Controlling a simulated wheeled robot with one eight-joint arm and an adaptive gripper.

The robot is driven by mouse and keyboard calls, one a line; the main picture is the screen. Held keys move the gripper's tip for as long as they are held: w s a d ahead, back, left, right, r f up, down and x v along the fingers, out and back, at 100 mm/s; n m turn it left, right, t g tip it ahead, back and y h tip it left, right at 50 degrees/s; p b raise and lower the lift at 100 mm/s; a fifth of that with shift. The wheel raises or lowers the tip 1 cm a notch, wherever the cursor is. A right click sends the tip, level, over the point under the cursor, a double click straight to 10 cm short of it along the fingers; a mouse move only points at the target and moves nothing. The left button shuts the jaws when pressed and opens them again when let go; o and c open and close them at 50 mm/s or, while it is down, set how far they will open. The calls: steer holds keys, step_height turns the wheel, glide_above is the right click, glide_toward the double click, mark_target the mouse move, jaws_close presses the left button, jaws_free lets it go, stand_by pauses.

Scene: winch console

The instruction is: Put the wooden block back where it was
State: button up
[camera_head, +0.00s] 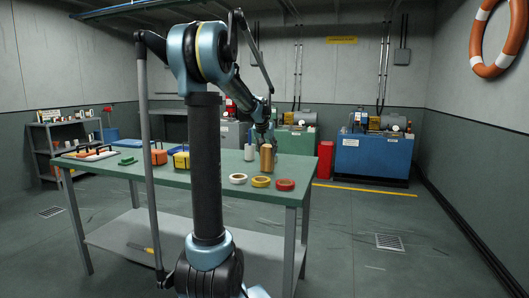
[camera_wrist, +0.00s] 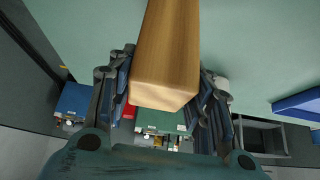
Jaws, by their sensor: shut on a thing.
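The wooden block (camera_head: 267,158) is tall and brown and stands upright at the right part of the green table (camera_head: 200,172). Whether its foot touches the table top or hangs just above it, I cannot tell. My gripper (camera_head: 264,134) is over the block's upper end, shut on it. In the wrist view the block (camera_wrist: 167,50) runs between the two dark fingers, its pale end face toward the palm. The fingers partly hide its sides.
White (camera_head: 238,178), yellow (camera_head: 261,181) and red (camera_head: 285,184) rings lie near the table's front edge. A white cylinder (camera_head: 249,153) stands left of the block. An orange item (camera_head: 158,156) and a yellow box (camera_head: 181,160) sit farther left. Bare table lies right of the block.

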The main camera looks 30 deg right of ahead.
steer(key=shift+f, duration=0.1)
steer(key=o, duration=1.3)
steer(key=shift+c, duration=0.2)
steer(key=v, duration=1.2)
steer(key=s+a+f+n+y, duration=0.1)
steer(key=a+f, duration=0.1)
steer(key=a, duration=0.5)
steer(key=s+a+f+n, duration=0.1)
steer(key=s+a+f, duration=0.15)
steer(key=a, duration=0.45)
steer(key=s+a+f+n+g+y, duration=0.1)
steer(key=s+a+f+n, duration=0.3)
steer(key=s+a+f, duration=0.7)
steer(key=s+a+f+n+g+y, duration=0.1)
steer(key=s+a+f+n+y, duration=0.2)
steer(key=s+a+f, duration=0.9)
steer(key=a+f+n, duration=0.1)
steer(key=a+f, duration=0.1)
steer(key=a, duration=0.2)
steer(key=shift+s+a, duration=0.3)
steer(key=shift+a, duration=0.1)
